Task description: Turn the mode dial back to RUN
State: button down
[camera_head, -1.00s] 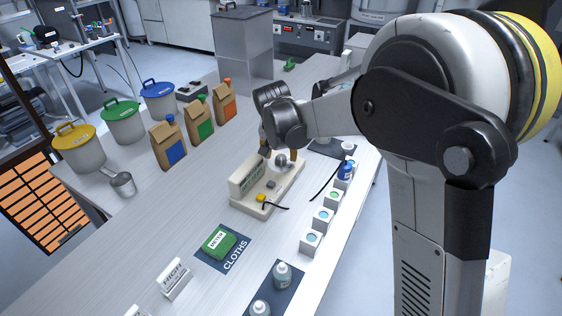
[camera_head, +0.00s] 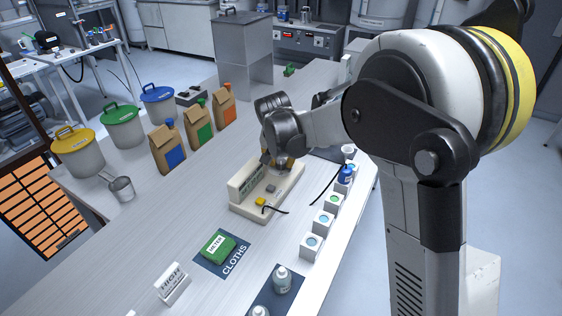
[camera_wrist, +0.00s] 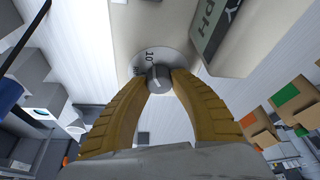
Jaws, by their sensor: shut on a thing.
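A cream pH meter (camera_head: 240,208) stands on the bench in the head view. It has an upright panel along its left side, a yellow button and a grey button. My gripper (camera_head: 279,168) is down over the far end of its base. My two yellow-brown fingers (camera_wrist: 160,80) are closed on either side of the knob. The dial's other markings cannot be read. The knob is hidden behind my gripper in the head view.
Paper bags (camera_head: 168,150) and lidded buckets stand at the left. A black cable runs by the meter.

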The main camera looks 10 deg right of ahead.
jog(key=n+y+p, duration=0.1)
jog(key=n+y, duration=0.1)
jog(key=n, duration=0.3)
jog(key=shift+n, duration=0.4)
jog(key=n+y, duration=0.1)
jog(key=n, duration=0.2)
jog(key=n+g+y+p, duration=0.1)
jog(key=n, duration=0.1)
jog(key=shift+n, duration=0.4)
jog(key=c, duration=1.1)
grip_release()
jog(key=shift+o, duration=0.2)
jog(key=v, duration=1.2)
jog(key=shift+d, duration=0.15)
